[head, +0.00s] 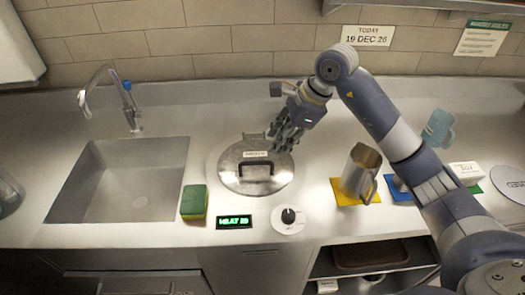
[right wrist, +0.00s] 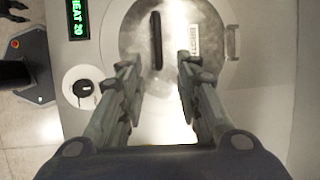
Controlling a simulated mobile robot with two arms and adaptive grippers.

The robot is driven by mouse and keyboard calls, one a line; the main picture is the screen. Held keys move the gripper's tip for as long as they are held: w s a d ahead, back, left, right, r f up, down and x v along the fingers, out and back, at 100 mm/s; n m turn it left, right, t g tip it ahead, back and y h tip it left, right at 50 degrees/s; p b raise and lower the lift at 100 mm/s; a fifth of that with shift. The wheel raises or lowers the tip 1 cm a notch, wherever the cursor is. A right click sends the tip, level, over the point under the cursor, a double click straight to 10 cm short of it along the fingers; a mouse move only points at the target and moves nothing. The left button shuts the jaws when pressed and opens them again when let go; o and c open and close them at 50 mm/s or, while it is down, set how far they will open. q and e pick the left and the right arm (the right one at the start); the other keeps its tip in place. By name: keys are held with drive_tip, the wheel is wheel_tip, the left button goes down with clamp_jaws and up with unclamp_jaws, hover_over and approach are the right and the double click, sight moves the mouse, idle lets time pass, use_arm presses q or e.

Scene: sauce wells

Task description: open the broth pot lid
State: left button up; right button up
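The broth pot lid (head: 235,180) is a round steel disc set in the counter, shut, with a black bar handle (head: 257,165) and a small label. My right gripper (head: 283,138) is above the back right part of the lid, pointing down. In the right wrist view the gripper (right wrist: 160,68) is open, its two fingers apart with nothing between them. The handle (right wrist: 156,40) lies just beyond the fingertips, between their lines, and the lid (right wrist: 132,38) is below. My left gripper is not in view.
A heat display (head: 234,222) and a knob (head: 289,219) sit in front of the lid. A green and yellow sponge (head: 194,202) and a sink (head: 120,180) are to the left. A metal pitcher (head: 358,170) stands on a yellow mat (head: 343,195) to the right.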

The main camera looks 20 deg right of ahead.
sight(265, 163)
drive_tip(key=p+x, duration=0.1)
drive_tip(key=x, duration=0.5)
drive_tip(key=shift+s+a+f+p, duration=0.15)
drive_tip(key=shift+a+p, duration=0.05)
drive_tip(key=shift+p, duration=0.15)
drive_tip(key=x, duration=0.3)
drive_tip(key=shift+d, duration=0.1)
drive_tip(key=shift+c, duration=0.2)
drive_tip(key=c, duration=0.5)
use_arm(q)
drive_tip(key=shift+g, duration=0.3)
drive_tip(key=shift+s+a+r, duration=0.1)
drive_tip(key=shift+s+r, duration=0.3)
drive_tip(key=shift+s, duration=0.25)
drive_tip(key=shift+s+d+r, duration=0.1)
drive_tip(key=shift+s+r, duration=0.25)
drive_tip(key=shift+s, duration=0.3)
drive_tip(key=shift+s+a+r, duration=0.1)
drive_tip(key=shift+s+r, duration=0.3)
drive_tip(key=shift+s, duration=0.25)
use_arm(e)
clamp_jaws()
